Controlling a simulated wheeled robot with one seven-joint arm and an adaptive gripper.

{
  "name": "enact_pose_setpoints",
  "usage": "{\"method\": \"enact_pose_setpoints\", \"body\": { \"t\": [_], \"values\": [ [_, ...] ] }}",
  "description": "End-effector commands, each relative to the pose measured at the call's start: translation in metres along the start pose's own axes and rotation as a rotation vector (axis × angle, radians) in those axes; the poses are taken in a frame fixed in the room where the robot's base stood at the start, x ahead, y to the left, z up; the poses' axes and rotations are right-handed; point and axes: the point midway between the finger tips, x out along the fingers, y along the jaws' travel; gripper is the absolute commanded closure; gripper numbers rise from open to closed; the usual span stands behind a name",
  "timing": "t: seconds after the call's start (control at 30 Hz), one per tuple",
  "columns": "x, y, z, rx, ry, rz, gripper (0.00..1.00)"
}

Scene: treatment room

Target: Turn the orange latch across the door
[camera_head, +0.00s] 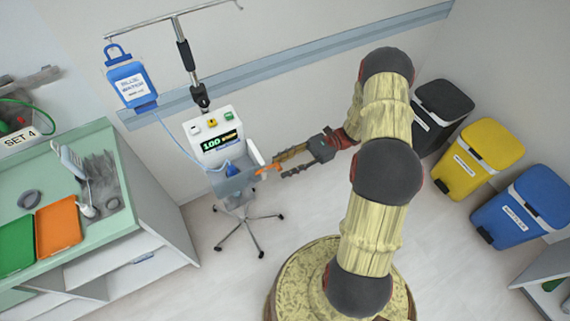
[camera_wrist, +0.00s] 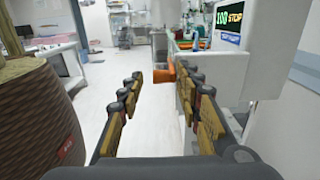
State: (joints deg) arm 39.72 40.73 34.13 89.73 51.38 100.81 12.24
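The orange latch (camera_head: 268,168) is on the right side of the pump's front, by its grey lower part (camera_head: 235,184). The door's exact position is hard to make out.
A blue-and-white bag (camera_head: 130,82) hangs from the pole, with a tube to the pump. The pole's wheeled base (camera_head: 240,222) stands on the floor. A green-topped counter (camera_head: 85,225) is at left. Black, yellow (camera_head: 480,155) and blue bins stand at right.

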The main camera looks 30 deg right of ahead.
Motion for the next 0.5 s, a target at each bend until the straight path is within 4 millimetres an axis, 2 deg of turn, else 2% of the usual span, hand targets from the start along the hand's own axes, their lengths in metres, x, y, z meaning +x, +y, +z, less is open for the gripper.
{"method": "enact_pose_setpoints", "body": {
  "t": [0.17,0.27,0.5],
  "values": [
    [-0.003,-0.001,0.001,-0.002,0.001,-0.002,0.65],
    [-0.012,-0.002,0.000,-0.003,0.001,-0.002,0.65],
    [-0.058,-0.001,-0.001,-0.003,0.003,-0.005,0.65]
  ]
}}
